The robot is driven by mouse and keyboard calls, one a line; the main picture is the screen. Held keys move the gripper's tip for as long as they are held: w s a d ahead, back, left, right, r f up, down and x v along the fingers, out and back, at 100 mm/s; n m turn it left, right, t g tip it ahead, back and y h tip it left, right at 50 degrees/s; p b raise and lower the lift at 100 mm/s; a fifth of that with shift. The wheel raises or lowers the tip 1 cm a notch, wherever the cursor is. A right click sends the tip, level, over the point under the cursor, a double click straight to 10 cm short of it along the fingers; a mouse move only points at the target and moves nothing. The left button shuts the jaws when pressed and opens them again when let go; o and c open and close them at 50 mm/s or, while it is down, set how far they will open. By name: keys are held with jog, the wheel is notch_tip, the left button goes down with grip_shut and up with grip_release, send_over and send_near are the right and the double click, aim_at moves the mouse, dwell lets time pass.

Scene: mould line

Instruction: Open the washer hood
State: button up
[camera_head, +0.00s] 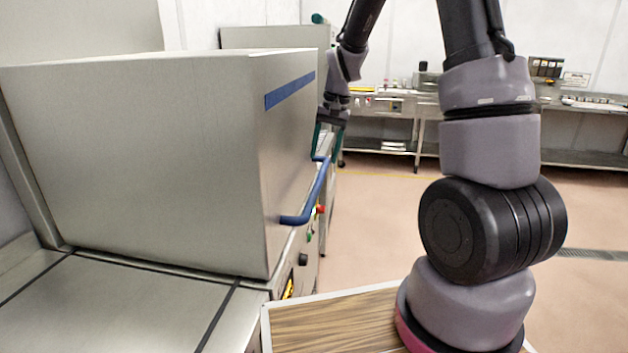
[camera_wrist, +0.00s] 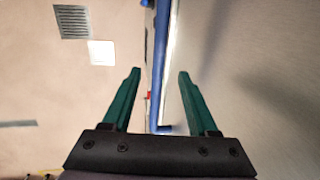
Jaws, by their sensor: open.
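The washer hood (camera_head: 150,160) is a large steel box at the left in the head view, standing down on the steel worktop. A blue bar handle (camera_head: 318,192) sticks out from its side, low down. My gripper (camera_head: 330,138) is beside the hood, close to the far end of the handle. In the wrist view my gripper (camera_wrist: 158,75) is open, with its two green fingers apart. The blue handle (camera_wrist: 160,65) runs lengthwise between the fingers in that view. The hood's steel face (camera_wrist: 240,60) fills the right side. Whether a finger touches the handle I cannot tell.
Red and green buttons and a black knob (camera_head: 303,259) sit on the machine front below the handle. A wood-topped surface (camera_head: 335,318) lies at the bottom, under my arm. Steel benches (camera_head: 400,150) stand along the back wall. The floor at the right is open.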

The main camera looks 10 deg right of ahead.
aim_at(317, 184)
jog(key=f, duration=0.3)
jog(key=a+f, duration=0.1)
jog(key=f, duration=0.5)
jog(key=shift+w+a+f, duration=0.25)
jog(key=shift+w+a, duration=0.05)
jog(key=shift+a, duration=0.05)
grip_shut()
dwell(0.9)
